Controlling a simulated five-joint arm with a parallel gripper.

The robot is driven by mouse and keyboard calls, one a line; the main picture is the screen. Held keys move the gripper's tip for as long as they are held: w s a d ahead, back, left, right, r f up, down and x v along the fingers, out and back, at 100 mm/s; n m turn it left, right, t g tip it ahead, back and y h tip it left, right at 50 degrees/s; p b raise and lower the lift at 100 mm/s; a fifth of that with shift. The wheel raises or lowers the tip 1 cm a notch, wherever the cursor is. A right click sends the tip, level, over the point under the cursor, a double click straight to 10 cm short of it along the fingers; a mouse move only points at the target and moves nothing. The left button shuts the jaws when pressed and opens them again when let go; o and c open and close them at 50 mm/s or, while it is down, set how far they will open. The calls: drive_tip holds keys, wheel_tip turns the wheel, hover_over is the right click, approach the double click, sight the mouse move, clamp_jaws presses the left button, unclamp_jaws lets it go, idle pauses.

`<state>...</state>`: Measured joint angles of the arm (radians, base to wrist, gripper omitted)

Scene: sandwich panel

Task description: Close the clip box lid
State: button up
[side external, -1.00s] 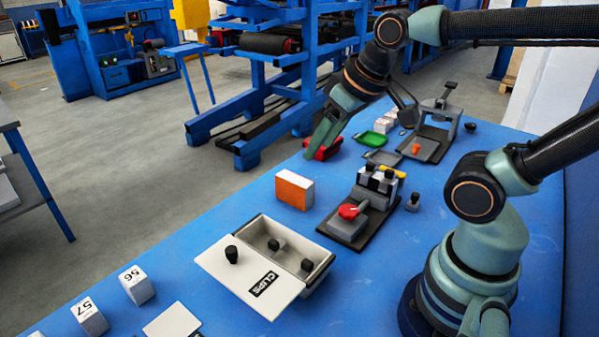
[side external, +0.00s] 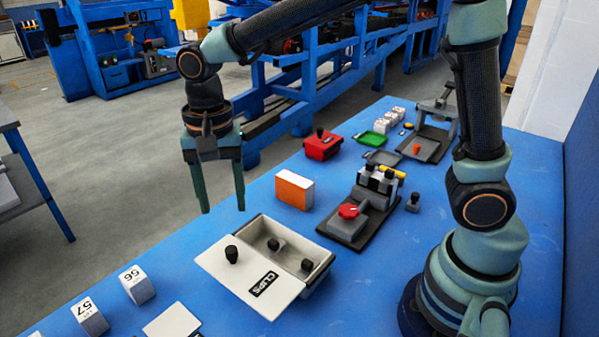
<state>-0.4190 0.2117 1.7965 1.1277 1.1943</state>
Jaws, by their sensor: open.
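The clip box (side external: 318,252) is a pale open box on the blue table, with black knobbed pieces inside it. Its lid (side external: 232,275) lies folded open to the lower left, flat and marked CLIPS, with a black knob (side external: 231,254) standing on it. My gripper (side external: 222,210) points down with its two green fingers apart and empty. In the picture it is above and to the left of the box's far edge, clear of the lid and the box. Its exact height over the table cannot be told.
An orange and white block (side external: 293,191) stands behind the box. A fixture with a red knob (side external: 348,211) is to the right. A red box (side external: 322,145) and green tray (side external: 371,139) lie farther back. Numbered white blocks (side external: 137,285) stand at the lower left.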

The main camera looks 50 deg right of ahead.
sight(231, 249)
wheel_tip(231, 249, down, 12)
drive_tip(key=shift+f, duration=0.1)
idle(0.5)
drive_tip(key=shift+a, duration=0.1)
clamp_jaws()
idle(1.2)
